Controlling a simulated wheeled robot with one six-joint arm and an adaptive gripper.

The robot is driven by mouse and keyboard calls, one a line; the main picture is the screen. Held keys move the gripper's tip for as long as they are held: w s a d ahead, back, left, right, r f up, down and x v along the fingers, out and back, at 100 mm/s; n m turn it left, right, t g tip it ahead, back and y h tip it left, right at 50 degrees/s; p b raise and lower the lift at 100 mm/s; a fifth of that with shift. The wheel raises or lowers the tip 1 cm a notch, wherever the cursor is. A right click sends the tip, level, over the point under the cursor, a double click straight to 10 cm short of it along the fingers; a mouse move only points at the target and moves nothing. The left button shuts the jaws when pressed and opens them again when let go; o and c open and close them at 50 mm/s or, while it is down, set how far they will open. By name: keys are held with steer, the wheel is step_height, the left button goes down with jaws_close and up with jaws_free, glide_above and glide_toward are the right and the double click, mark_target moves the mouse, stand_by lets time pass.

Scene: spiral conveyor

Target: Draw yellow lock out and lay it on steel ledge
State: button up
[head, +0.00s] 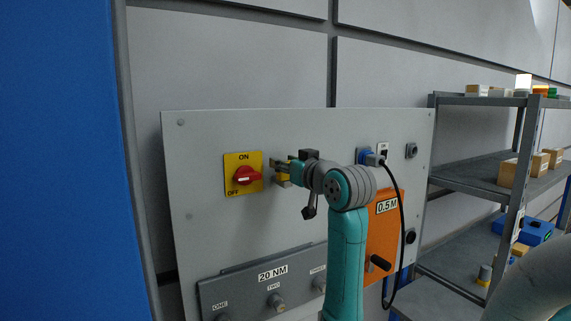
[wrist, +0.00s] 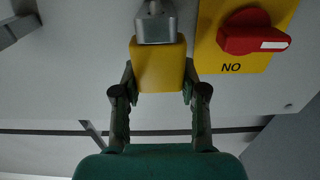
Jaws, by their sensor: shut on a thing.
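The yellow lock (wrist: 158,66) is between my gripper's fingers in the wrist view, with a grey metal part (wrist: 156,24) at its top end. In the head view the yellow lock (head: 282,179) shows only in part behind my gripper (head: 281,170). My gripper (wrist: 158,84) is shut on the lock, one finger on each side. The lock is close to the grey panel, to the right of the red switch. I cannot tell whether the grey part is still joined to the panel. I cannot make out the steel ledge for certain.
A red rotary switch (head: 246,176) on a yellow plate sits left of my gripper. A grey strip with knobs (head: 262,285) is below. Shelves (head: 476,101) stand at the right.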

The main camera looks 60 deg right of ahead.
jaws_close()
steer(key=shift+r, duration=0.1)
steer(key=shift+r, duration=0.1)
steer(key=shift+r, duration=1.35)
steer(key=shift+r, duration=0.35)
steer(key=shift+r, duration=0.15)
steer(key=shift+r, duration=1.9)
steer(key=shift+f, duration=0.1)
